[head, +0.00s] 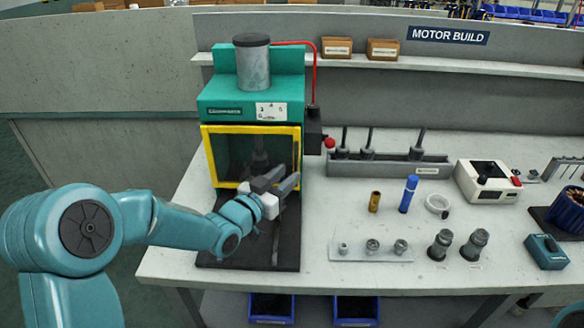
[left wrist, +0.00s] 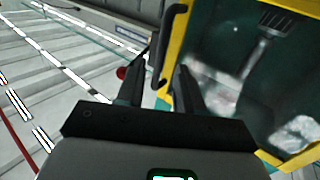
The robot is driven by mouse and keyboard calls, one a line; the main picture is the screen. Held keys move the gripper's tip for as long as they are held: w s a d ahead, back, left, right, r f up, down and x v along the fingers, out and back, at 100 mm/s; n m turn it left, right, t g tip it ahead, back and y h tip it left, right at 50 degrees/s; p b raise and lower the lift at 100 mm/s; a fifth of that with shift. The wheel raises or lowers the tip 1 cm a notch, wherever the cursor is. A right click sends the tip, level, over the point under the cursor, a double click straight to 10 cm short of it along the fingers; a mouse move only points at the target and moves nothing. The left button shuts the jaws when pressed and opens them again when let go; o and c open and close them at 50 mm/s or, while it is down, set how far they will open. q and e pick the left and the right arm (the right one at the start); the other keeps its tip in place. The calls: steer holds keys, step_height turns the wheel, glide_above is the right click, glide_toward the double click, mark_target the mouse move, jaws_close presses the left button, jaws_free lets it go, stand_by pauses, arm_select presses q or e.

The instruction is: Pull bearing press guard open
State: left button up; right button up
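The bearing press (head: 253,105) is green with a grey cylinder on top. Its guard (head: 250,129) is a yellow frame with a clear panel, lying across the front of the press and looking closed. The guard's yellow frame (left wrist: 172,45) also shows large in the left wrist view, with a dark upright handle (left wrist: 157,62) along its near edge. My left gripper (head: 280,178) is at the guard's lower right. In the left wrist view its two fingers (left wrist: 158,85) are apart, with the handle ahead of the gap; contact is not visible.
A red knob (head: 330,143) sits right of the press. A grey rack with upright rods (head: 390,168) stands behind a plate of small parts (head: 372,248). Motor parts and a white device (head: 487,182) fill the right side. Bare bench lies between these items.

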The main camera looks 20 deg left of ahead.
mark_target(295, 169)
arm_select(q)
steer(key=shift+x, duration=1.6)
jaws_close()
